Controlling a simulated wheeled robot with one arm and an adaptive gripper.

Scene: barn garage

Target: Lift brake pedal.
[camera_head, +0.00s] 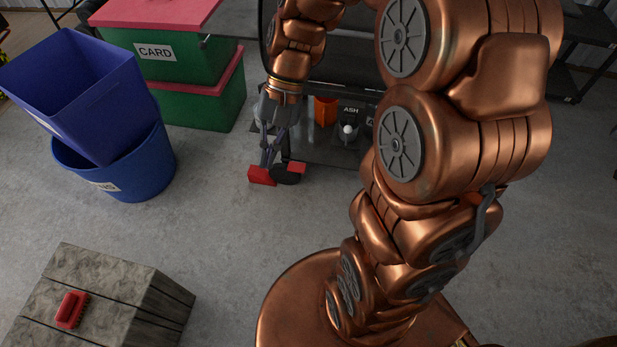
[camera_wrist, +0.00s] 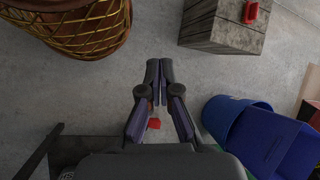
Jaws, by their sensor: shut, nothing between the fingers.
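A small red and black object (camera_head: 262,176), which may be the brake pedal, sits low beside the black rack, right at the end of my gripper in the head view. My gripper (camera_head: 275,160) points down over it and partly covers it. In the wrist view my gripper (camera_wrist: 160,68) is shut, its fingertips together with nothing between them. A small red patch (camera_wrist: 154,124) shows between the finger links in that view. I cannot tell whether the fingers touch the red object.
A black rack (camera_head: 335,152) with a bin marked ASH (camera_head: 350,111) and an orange piece (camera_head: 325,112) stands behind my gripper. Green crates (camera_head: 165,60) and blue bins (camera_head: 125,165) are at the left. A wooden crate (camera_head: 150,300) bears a red brush (camera_head: 71,310). Open floor lies between.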

